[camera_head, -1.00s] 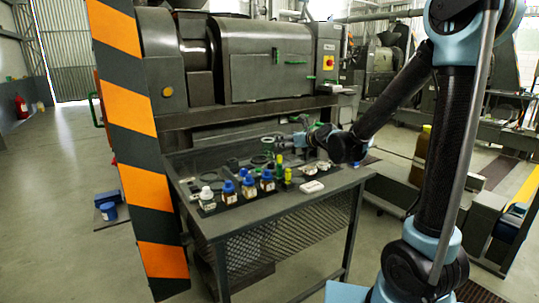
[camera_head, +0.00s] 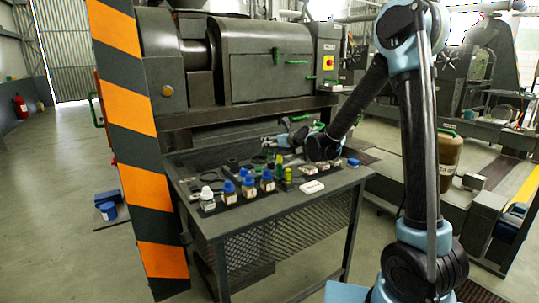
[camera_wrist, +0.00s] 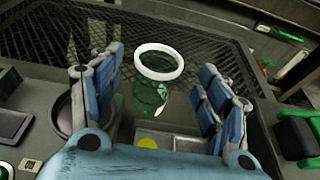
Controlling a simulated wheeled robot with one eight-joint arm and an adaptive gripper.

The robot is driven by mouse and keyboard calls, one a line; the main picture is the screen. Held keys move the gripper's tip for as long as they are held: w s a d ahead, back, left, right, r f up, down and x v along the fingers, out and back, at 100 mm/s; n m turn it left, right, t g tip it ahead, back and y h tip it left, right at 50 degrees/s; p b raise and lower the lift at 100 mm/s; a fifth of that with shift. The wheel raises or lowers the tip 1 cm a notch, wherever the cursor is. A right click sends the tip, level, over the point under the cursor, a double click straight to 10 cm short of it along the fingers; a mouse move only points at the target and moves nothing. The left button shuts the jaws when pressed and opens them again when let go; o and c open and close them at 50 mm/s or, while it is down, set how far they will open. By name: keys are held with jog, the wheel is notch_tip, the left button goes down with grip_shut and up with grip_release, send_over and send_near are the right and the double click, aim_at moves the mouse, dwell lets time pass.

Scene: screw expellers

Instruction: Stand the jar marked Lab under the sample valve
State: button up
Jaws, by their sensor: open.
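Several small jars with blue lids and pale labels, one of them a blue-lidded jar (camera_head: 267,182), stand at the table's left front. The labels are too small to read, so I cannot tell which is marked Lab. My gripper (camera_head: 272,141) is over the back of the table, pointing left. In the wrist view my gripper (camera_wrist: 161,65) is open. A clear greenish glass vessel with a white rim (camera_wrist: 158,74) shows between and beyond its fingers; I see no grip on it. I cannot make out the sample valve for certain.
The dark table (camera_head: 230,222) stands before the grey press (camera_head: 265,65). A white-lidded bottle (camera_head: 207,199), yellow-green vials (camera_head: 287,175) and a white flat box (camera_head: 311,187) are on it. A striped post (camera_head: 135,110) stands at left. The wrist view shows a green part (camera_wrist: 294,137) at right.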

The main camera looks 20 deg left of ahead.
jog(key=shift+f+x, duration=0.15)
jog(key=shift+x, duration=1.15)
jog(key=shift+f+x, duration=0.2)
jog(key=shift+x, duration=1.15)
jog(key=shift+s, duration=0.15)
jog(key=shift+d, duration=0.1)
jog(key=c, duration=1.3)
